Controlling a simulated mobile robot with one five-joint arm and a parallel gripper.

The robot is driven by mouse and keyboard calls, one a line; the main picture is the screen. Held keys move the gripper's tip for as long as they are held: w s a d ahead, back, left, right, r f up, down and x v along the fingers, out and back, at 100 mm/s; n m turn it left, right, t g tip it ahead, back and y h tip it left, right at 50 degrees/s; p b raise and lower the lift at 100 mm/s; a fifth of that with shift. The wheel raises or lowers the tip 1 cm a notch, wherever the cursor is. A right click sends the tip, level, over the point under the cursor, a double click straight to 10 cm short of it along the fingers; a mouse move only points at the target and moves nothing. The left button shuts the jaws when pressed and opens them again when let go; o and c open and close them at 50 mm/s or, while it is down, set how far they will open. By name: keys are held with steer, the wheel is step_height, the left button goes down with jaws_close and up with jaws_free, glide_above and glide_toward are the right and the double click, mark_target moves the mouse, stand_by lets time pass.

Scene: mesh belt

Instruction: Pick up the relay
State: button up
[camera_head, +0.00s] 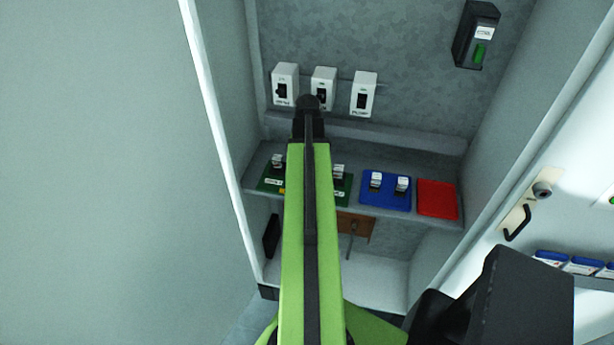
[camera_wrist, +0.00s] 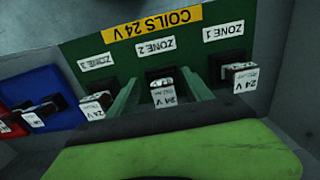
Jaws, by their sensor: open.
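In the wrist view a green board (camera_wrist: 85,52) with a yellow "COILS 24 V" label carries three small relays marked 24 V. The middle relay (camera_wrist: 163,93), under "ZONE 2", stands between the two fingers of my open gripper (camera_wrist: 160,102); I cannot tell whether either finger touches it. The ZONE 3 relay (camera_wrist: 95,105) is left of the fingers and the ZONE 1 relay (camera_wrist: 240,76) is right. In the head view my arm hides the gripper and the middle of the green board (camera_head: 265,186); a relay shows on each side, left (camera_head: 277,162) and right (camera_head: 340,172).
Beside the board on the shelf (camera_head: 390,216) are a blue tray (camera_head: 390,202) with two similar parts and a red tray (camera_head: 437,199). Three white switch boxes, one at left (camera_head: 284,84), are on the back wall above. Cabinet walls close in both sides.

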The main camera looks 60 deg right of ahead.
jaws_close()
stand_by(0.3)
